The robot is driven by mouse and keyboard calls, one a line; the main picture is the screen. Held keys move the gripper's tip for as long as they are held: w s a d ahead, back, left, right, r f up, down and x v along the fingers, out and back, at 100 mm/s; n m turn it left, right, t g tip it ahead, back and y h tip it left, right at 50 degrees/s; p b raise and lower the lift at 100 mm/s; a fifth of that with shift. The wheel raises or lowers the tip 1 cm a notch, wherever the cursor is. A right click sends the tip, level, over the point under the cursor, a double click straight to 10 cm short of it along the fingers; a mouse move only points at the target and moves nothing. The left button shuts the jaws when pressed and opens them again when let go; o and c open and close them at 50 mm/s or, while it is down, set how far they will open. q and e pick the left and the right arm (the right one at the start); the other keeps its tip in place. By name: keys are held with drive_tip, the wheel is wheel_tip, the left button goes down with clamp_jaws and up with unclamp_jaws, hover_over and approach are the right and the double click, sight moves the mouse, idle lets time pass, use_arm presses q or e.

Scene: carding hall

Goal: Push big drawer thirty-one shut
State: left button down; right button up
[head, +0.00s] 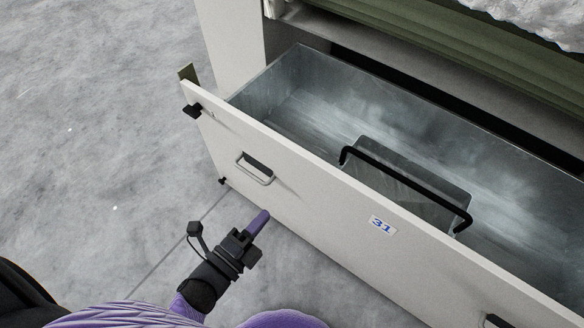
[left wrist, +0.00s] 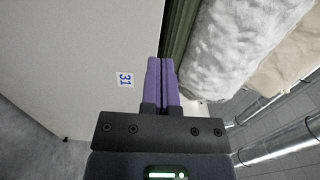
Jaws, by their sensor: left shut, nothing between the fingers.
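Big drawer thirty-one (head: 318,205) stands pulled out of its cabinet in the head view, with its metal inside open to view. Its pale front bears a label with a blue 31 (head: 382,226), which also shows in the left wrist view (left wrist: 125,80). A metal handle (head: 255,170) sits on the left part of the front. My left gripper (head: 260,220) is shut and empty, in front of the drawer's face, below that handle; I cannot tell whether it touches. Its purple fingers also show in the left wrist view (left wrist: 161,80). My right gripper is not in view.
A grey bin with a black bar handle (head: 408,181) sits in the drawer. Green slats (head: 440,40) and grey fluffy fibre (head: 540,18) are above and behind the drawer. Metal pipes (left wrist: 275,147) show at the right in the left wrist view. The floor (head: 90,130) to the left is clear.

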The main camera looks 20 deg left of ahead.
sight(310, 162)
use_arm(q)
drive_tip(key=b+x, duration=0.4)
drive_tip(key=x, duration=0.9)
drive_tip(key=shift+w, duration=0.1)
drive_tip(key=shift+w+d+r, duration=0.1)
drive_tip(key=shift+w+d, duration=0.05)
drive_tip(key=shift+w, duration=0.2)
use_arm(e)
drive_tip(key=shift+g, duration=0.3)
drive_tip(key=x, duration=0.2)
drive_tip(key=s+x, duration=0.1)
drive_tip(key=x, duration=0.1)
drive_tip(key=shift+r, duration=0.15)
